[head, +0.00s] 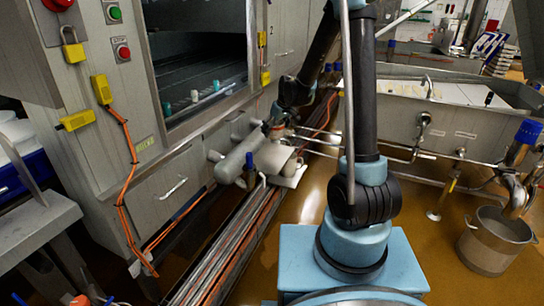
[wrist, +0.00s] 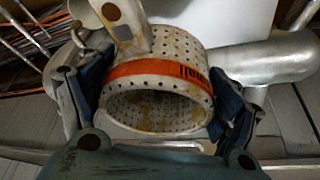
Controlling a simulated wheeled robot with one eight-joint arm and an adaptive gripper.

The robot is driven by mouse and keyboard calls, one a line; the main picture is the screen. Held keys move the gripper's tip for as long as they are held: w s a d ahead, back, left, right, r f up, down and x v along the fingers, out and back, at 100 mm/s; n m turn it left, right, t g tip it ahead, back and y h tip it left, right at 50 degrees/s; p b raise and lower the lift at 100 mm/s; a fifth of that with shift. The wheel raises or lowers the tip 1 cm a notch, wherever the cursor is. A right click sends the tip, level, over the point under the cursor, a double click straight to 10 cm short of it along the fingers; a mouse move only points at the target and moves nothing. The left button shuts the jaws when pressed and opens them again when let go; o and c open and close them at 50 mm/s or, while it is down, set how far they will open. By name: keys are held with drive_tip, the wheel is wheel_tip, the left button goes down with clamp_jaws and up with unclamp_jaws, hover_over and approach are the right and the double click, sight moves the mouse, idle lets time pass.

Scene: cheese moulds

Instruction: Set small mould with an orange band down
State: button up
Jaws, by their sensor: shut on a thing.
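The small mould (wrist: 180,52) is a pale, stained, perforated cup with an orange band and dark lettering, partly "mall", upside down in the wrist view. Its open rim faces the camera. My gripper (wrist: 165,95) has one dark finger on each side of the mould and is shut on it. A pale strap or tab with holes crosses the mould's upper left. In the head view my gripper (head: 279,122) is small, low beside the cabinet, above grey pipework; a small orange patch shows there. Whether the mould touches anything beneath it cannot be told.
A grey cylindrical pipe fitting (wrist: 275,62) lies close right of the mould. Pipes and orange cables run along the cabinet (head: 160,185). Small cups stand inside its opening (head: 205,65). A steel trough (head: 440,115) and bucket (head: 492,245) are at right, with open brown floor between.

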drive_tip(key=shift+f, duration=4.7)
drive_tip(key=shift+f, duration=0.1)
drive_tip(key=o, duration=1.1)
drive_tip(key=shift+c, duration=0.2)
